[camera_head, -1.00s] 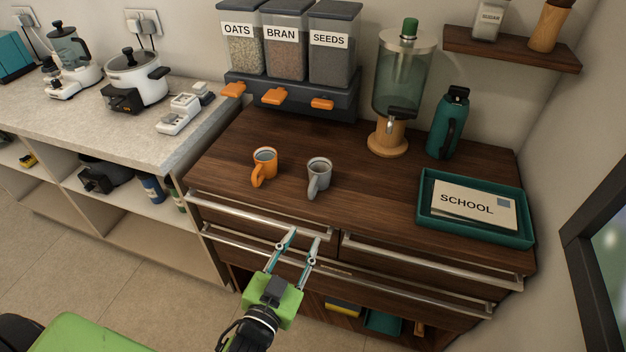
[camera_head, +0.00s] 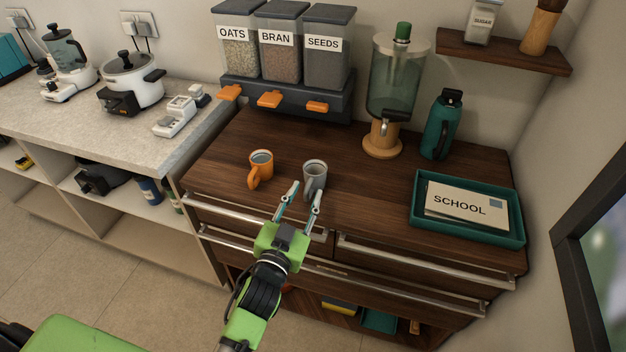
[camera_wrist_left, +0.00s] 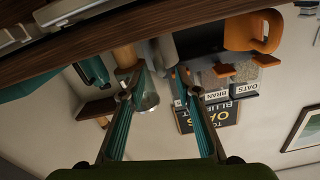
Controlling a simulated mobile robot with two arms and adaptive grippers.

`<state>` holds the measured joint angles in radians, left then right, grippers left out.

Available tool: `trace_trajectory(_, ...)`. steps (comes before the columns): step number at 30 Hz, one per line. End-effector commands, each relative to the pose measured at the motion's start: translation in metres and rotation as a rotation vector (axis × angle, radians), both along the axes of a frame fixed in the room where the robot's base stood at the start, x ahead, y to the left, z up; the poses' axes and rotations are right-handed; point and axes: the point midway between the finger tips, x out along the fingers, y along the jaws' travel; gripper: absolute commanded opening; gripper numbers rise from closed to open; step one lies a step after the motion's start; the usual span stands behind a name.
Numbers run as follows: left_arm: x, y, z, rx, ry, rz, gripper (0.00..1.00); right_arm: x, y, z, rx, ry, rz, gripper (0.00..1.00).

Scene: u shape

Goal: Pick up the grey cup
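The grey cup (camera_head: 316,170) stands upright on the dark wooden counter, its handle toward my left gripper. My left gripper (camera_head: 306,192) is open, its two fingertips at the counter's front edge, just in front of the cup. In the head view the handle appears between the fingertips; I cannot tell whether they touch it. The wrist view, which is upside down, shows the two fingers (camera_wrist_left: 158,95) apart, with a grey shape beyond them, partly hidden. My right gripper is not in view.
An orange mug (camera_head: 261,163) stands close to the left of the grey cup. Behind are cereal dispensers (camera_head: 275,50) and a drink dispenser (camera_head: 394,85). A teal bottle (camera_head: 440,128) and teal tray (camera_head: 420,222) are at right. Drawer handles (camera_head: 410,258) run below the counter edge.

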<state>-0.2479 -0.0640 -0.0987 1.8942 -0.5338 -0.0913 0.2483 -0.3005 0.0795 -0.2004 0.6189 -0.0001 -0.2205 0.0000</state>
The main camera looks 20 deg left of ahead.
Motion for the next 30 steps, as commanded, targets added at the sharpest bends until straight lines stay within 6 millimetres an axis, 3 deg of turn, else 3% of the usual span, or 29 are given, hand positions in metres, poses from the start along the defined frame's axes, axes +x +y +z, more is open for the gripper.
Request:
trace_trajectory(6,0.030,0.001,0.000,-0.001,-0.002,0.000,0.30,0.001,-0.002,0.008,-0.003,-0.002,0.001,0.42)
trace_trajectory(14,0.034,0.001,-0.001,-0.002,-0.001,0.000,0.30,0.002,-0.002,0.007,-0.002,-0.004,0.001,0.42)
trace_trajectory(15,0.034,0.001,-0.001,-0.002,-0.001,0.000,0.28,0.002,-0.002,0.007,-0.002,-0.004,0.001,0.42)
trace_trajectory(18,0.034,0.001,-0.001,-0.002,-0.001,0.000,0.02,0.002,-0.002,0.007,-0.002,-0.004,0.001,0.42)
trace_trajectory(30,0.034,0.001,0.001,-0.001,-0.002,0.000,0.00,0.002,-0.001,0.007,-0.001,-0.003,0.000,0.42)
